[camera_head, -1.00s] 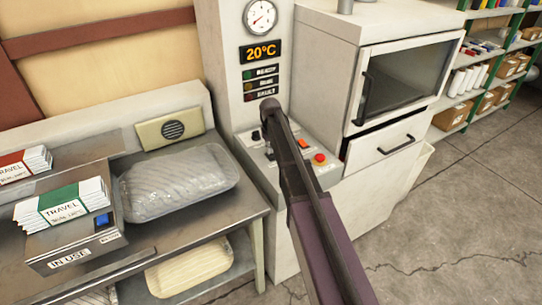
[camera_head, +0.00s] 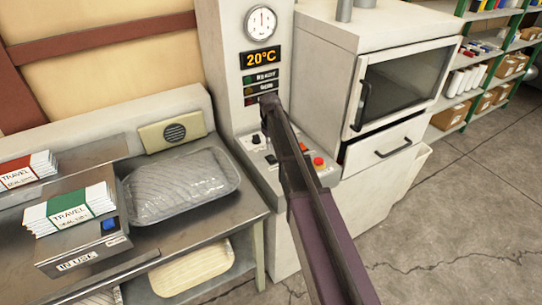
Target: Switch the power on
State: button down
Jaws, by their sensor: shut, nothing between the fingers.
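The white machine column (camera_head: 220,75) carries a slanted control panel (camera_head: 262,172) at its foot. On the panel are a black knob (camera_head: 256,140), a small dark control (camera_head: 271,159), a red round button (camera_head: 319,162) and an orange-red switch (camera_head: 303,147) partly behind my arm. My dark and purple arm reaches from the bottom right across the panel to just below the status labels. I cannot make out my gripper or its fingertips. Above are a round gauge (camera_head: 261,23) with its needle near upright and a display (camera_head: 260,58) reading 20°C.
A cabinet with a dark window (camera_head: 405,82) stands right of the panel. Floor at the lower right is clear.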

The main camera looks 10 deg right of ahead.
jog(key=shift+r+p, duration=1.25)
jog(key=shift+r, duration=0.2)
jog(key=s+m, duration=0.3)
jog(key=s, duration=2.6)
jog(key=shift+a+m, duration=0.15)
jog(key=shift+m, duration=0.15)
